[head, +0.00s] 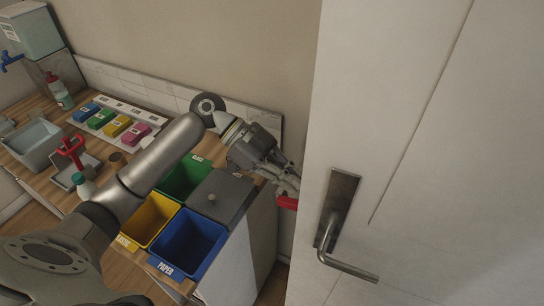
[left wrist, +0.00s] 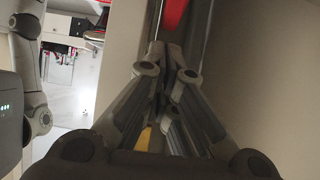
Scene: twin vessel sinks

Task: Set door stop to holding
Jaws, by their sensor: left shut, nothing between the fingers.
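The white door (head: 430,120) fills the right of the head view, with a dark metal plate and lever handle (head: 345,268). A small red part (head: 287,202), which may be the door stop, shows low beside the door's left edge. It also shows as a red strip (left wrist: 173,14) at the top of the left wrist view. My left gripper (head: 292,187) is shut and empty, its fingertips just above the red part in the head view. I cannot tell whether they touch it. In the left wrist view the fingers (left wrist: 178,55) point toward the red strip. My right gripper is not in view.
Sorting bins stand below my left arm: green (head: 186,176), yellow (head: 150,218), blue (head: 188,245) and a grey lidded one (head: 222,195). A wooden counter behind holds coloured blocks (head: 118,125), a grey basin (head: 32,143) and a bottle (head: 60,95). The gap beside the door is narrow.

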